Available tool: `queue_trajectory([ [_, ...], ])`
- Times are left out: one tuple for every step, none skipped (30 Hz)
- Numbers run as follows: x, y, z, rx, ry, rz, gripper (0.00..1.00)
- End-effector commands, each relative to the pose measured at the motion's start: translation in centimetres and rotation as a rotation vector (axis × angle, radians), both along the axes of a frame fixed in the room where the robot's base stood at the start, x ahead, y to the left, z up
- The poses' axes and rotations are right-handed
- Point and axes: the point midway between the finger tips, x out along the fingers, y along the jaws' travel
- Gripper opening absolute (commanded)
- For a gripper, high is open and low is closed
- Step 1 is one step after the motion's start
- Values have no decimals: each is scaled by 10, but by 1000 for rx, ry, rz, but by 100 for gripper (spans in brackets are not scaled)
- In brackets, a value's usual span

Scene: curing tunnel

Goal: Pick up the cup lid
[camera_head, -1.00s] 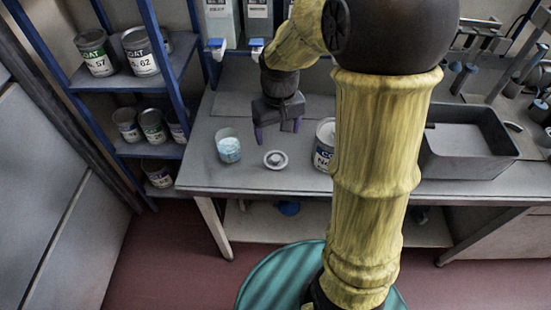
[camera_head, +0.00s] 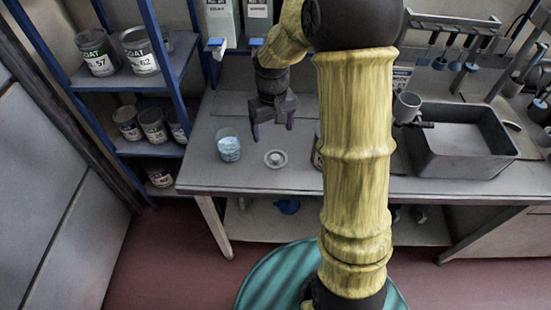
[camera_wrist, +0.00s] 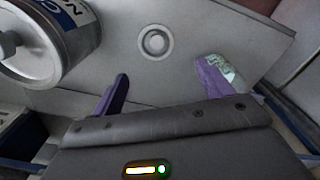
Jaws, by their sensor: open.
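The cup lid (camera_head: 276,158) is a small pale round disc with a raised knob, lying flat on the grey bench. It also shows in the wrist view (camera_wrist: 155,41), beyond and between the fingertips. A clear cup with pale blue contents (camera_head: 229,146) stands just left of the lid; in the wrist view part of it (camera_wrist: 222,70) shows behind the right finger. My gripper (camera_head: 273,132), with purple fingers, is open and empty above the bench, a little behind the lid. It also shows open in the wrist view (camera_wrist: 160,88), with nothing between its fingers.
A labelled can (camera_wrist: 50,38) stands near the lid; my arm mostly hides it in the head view. A blue-framed shelf (camera_head: 110,83) holds several cans at left.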

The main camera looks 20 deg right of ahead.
Motion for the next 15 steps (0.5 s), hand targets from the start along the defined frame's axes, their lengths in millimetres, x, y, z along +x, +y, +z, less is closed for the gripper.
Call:
queue_trajectory([
  [-1,0,-10,0,5,1,78],
  [-1,0,-15,0,5,1,78],
  [-1,0,-22,0,4,1,78],
  [-1,0,-28,0,5,0,78],
  [-1,0,-33,0,5,0,78],
  [-1,0,-40,0,5,-1,78],
  [-1,0,-45,0,6,0,78],
  [-1,0,-50,0,4,0,78],
  [-1,0,-56,-1,4,0,78],
  [-1,0,-60,-1,3,0,78],
  [0,0,-63,0,2,0,78],
  [-1,0,-66,0,2,0,78],
  [-1,0,-68,0,2,0,78],
  [0,0,-69,0,1,0,78],
  [0,0,-70,0,0,1,78],
])
